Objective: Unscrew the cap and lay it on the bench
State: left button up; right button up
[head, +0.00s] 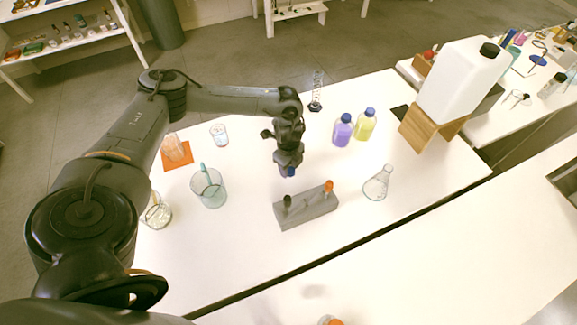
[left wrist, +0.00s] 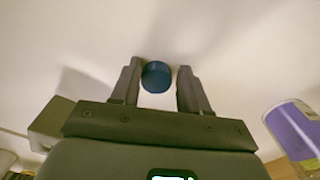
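My left gripper (head: 290,167) points down over the bench (head: 250,245), behind the grey rack. A dark blue cap (left wrist: 156,76) is between its fingertips (left wrist: 159,72), with pale bench behind it. The cap also shows as a blue spot (head: 291,172) at the gripper's tip. It lies close to both fingers; I cannot tell if they grip it or if it touches the bench. A purple bottle (head: 342,132) stands to the right, beside a yellow one (head: 365,126). My right gripper is not in view.
The grey rack (head: 305,208) holds small items, one orange-topped. A flask (head: 377,185) is right of it. Beakers (head: 208,190) stand left, near an orange mat (head: 177,160). A white jug (head: 462,83) sits on a wooden stand (head: 428,132). Bench around the gripper is mostly clear.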

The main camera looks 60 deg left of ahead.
pick_arm(q)
jog(key=shift+o, duration=0.6)
jog(key=shift+s+f, duration=0.1)
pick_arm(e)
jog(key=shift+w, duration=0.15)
pick_arm(q)
jog(key=shift+s, duration=0.1)
